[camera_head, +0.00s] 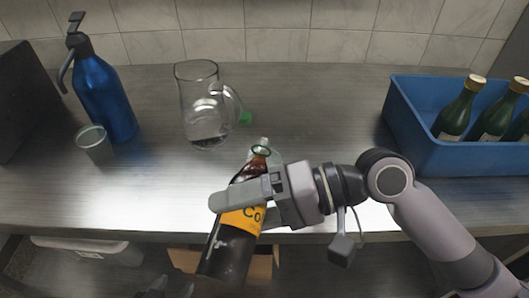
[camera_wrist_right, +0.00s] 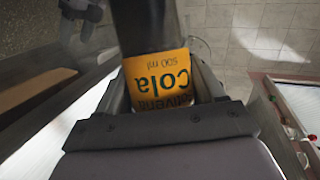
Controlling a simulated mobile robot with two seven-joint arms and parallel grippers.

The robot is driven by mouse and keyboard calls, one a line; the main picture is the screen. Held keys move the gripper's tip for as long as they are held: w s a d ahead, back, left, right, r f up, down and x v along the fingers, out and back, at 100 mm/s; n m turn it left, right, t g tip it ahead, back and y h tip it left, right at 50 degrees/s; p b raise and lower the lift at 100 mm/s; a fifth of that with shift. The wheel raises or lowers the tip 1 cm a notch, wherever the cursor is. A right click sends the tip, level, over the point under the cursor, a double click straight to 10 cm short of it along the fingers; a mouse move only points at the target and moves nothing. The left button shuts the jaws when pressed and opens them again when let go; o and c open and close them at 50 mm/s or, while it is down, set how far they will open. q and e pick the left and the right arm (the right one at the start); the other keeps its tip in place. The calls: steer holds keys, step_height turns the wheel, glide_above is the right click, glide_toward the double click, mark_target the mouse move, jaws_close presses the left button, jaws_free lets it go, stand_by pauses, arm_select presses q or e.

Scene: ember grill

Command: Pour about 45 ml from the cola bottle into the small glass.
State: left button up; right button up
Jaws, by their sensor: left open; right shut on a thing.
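The cola bottle (camera_head: 228,252), dark with a yellow-orange label, is tilted, its open neck up and to the right. My right gripper (camera_head: 250,200) is shut around its labelled part at the counter's front edge. The label also shows upside down between the fingers in the right wrist view (camera_wrist_right: 160,82). A small greyish cup-like glass (camera_head: 95,144) stands upright on the counter at the left, well apart from the bottle. My left gripper (camera_head: 168,290) is only partly visible at the bottom edge, open and below the counter.
A blue siphon bottle (camera_head: 101,92) stands behind the small glass. A clear object, partly hidden, is behind the cola neck. A blue crate (camera_head: 450,157) with green bottles stands right.

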steer(key=shift+r+p, duration=0.3)
steer(key=shift+p, duration=0.1)
steer(key=shift+s+a, duration=0.25)
steer(key=shift+s, duration=0.25)
stand_by(0.3)
steer(key=shift+s+r+m+p, duration=0.1)
steer(key=shift+r+m+p, duration=0.1)
steer(key=shift+m+p, duration=0.15)
stand_by(1.3)
